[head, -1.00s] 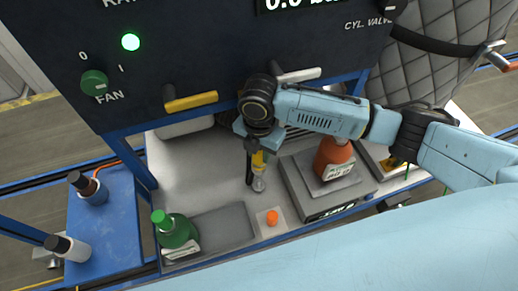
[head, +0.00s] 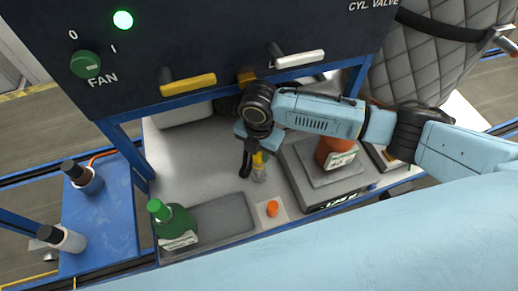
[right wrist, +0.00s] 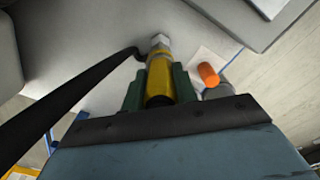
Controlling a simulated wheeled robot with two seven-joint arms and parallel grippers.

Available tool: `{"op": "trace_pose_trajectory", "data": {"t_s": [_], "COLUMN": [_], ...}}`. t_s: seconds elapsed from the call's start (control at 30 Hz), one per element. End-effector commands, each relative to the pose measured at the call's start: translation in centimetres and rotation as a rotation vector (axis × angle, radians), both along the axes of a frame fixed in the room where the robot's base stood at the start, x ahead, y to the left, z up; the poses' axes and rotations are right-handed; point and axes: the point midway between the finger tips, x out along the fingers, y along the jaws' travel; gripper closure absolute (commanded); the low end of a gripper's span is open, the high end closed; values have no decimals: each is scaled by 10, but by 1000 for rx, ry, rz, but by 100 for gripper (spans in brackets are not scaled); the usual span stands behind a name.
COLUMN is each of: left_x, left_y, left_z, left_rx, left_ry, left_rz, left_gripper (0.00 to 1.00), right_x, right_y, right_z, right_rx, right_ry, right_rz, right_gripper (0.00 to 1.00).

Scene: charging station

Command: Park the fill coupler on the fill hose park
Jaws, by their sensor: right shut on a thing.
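The fill coupler (head: 258,160) is yellow with a silver metal tip and hangs tip-down above the workbench. It also shows in the right wrist view (right wrist: 160,84), pointing away from me. My right gripper (head: 256,148) is shut on it; in the right wrist view the dark green fingers (right wrist: 158,88) sit on both sides of its yellow body. A black hose (right wrist: 70,95) runs beside it. A small yellow-orange part (head: 246,78) shows under the panel behind my wrist; I cannot tell whether it is the fill hose park. My left gripper is not in view.
An orange cap (head: 272,208) stands on a light plate near the coupler. A green bottle (head: 174,222) is left of a grey tray (head: 224,215). A red-brown bottle (head: 335,150) stands on a scale (head: 322,178). Yellow (head: 188,85) and white (head: 300,59) handles project from the dark panel.

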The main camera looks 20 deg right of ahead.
Motion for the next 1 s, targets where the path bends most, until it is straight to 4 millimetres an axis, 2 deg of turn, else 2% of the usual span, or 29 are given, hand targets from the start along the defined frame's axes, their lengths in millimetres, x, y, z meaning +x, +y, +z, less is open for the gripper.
{"op": "trace_pose_trajectory", "data": {"t_s": [1.0], "left_x": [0], "left_y": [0], "left_z": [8], "left_rx": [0], "left_ry": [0], "left_rz": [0], "left_gripper": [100], "right_x": [0], "right_y": [0], "right_z": [0], "right_rx": [0], "right_ry": [0], "right_rz": [-1], "right_gripper": [100]}}
